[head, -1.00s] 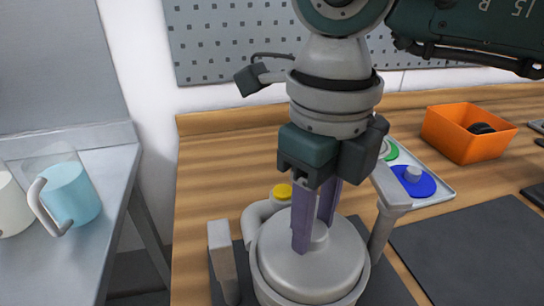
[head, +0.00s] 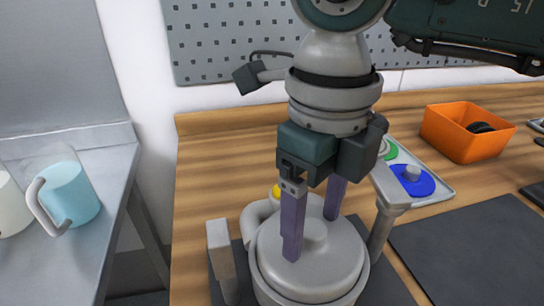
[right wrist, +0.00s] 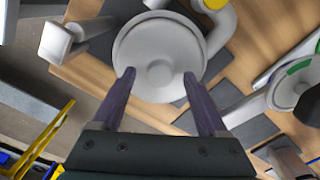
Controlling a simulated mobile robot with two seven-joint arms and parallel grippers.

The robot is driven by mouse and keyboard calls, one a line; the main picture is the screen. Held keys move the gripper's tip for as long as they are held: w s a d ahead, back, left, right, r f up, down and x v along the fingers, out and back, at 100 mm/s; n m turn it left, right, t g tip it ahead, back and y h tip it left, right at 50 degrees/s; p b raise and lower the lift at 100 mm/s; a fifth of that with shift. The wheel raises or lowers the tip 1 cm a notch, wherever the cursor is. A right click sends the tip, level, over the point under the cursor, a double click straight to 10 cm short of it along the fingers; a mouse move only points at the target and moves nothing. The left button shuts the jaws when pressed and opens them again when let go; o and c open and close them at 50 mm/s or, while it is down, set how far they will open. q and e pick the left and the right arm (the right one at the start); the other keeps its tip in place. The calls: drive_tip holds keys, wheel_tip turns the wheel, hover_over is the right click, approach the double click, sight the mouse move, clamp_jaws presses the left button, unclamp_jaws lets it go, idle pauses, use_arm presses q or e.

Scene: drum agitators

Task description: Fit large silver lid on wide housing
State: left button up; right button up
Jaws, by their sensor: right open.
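The large silver lid (head: 335,265) lies on top of the wide housing (head: 268,291) in the head view, and looks about level. The lid also shows in the right wrist view (right wrist: 158,48), with its round knob in the middle. My right gripper (head: 313,232) is open above the lid, its two purple fingers on either side of the knob. It also shows in the right wrist view (right wrist: 158,75). The fingers look apart from the knob. Whether the lid is fully seated all round cannot be told. My left gripper is not in view.
A grey tray with a blue disc (head: 412,181) and a green disc (head: 389,150) stands to the right. An orange bin (head: 465,133) is behind it. A dark mat (head: 470,245) lies clear at the right. A light blue mug (head: 72,195) stands on the left bench.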

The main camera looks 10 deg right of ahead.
wheel_tip(320, 180, up, 10)
drive_tip(key=b, duration=0.1)
drive_tip(key=shift+f, duration=0.1)
